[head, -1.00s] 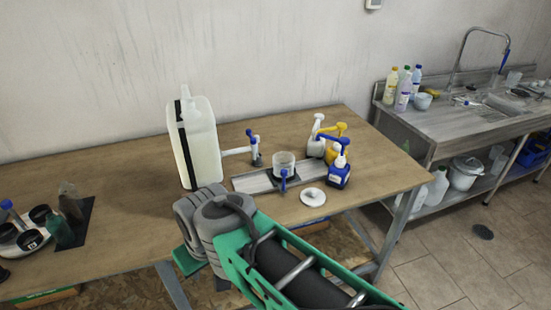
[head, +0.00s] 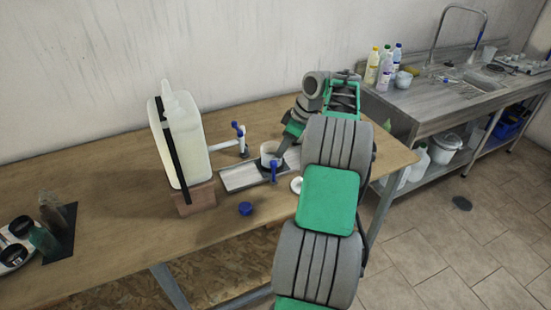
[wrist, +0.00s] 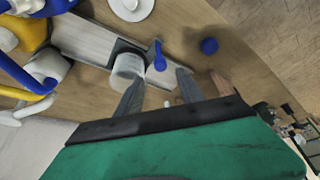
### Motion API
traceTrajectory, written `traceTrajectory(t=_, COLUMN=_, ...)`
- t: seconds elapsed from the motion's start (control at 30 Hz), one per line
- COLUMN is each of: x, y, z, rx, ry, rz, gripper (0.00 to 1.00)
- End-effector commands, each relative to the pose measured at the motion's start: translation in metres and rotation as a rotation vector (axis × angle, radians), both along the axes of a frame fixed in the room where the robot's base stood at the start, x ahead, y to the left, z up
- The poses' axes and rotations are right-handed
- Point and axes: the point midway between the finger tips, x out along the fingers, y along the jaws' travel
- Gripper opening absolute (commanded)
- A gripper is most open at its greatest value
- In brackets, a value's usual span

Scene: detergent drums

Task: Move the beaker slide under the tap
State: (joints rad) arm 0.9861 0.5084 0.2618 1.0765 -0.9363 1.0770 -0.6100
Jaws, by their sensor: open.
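The clear beaker (head: 270,151) stands on its slide on a grey rail (head: 240,177), to the right of the tap outlet. The slide's blue handle (head: 273,171) sticks up at the front. The tap (head: 238,138) has a blue lever and a white pipe from the drum (head: 183,140). In the wrist view, the beaker (wrist: 127,73) is beside my left finger, and the blue handle (wrist: 159,57) lies just beyond the fingertips, between their lines. My gripper (wrist: 161,74) is open and empty. In the head view my arm hides part of the rail's right end.
A blue cap (head: 245,208) lies on the bench in front of the rail. A white disc (wrist: 131,6) lies near the rail. Yellow, blue and white pump bottles (wrist: 30,65) stand close on the beaker's side.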

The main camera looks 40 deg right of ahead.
Motion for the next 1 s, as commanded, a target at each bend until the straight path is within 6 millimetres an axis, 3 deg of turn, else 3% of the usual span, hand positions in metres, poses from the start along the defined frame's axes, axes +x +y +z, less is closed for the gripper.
traceTrajectory(t=0.4, x=0.023, y=0.013, z=-0.062, rx=0.001, ry=0.001, rz=-0.004, gripper=0.45)
traceTrajectory(t=0.7, x=0.025, y=0.014, z=-0.067, rx=0.0, ry=0.0, rz=-0.005, gripper=0.44)
traceTrajectory(t=1.0, x=0.025, y=0.014, z=-0.066, rx=0.0, ry=0.0, rz=-0.005, gripper=0.19)
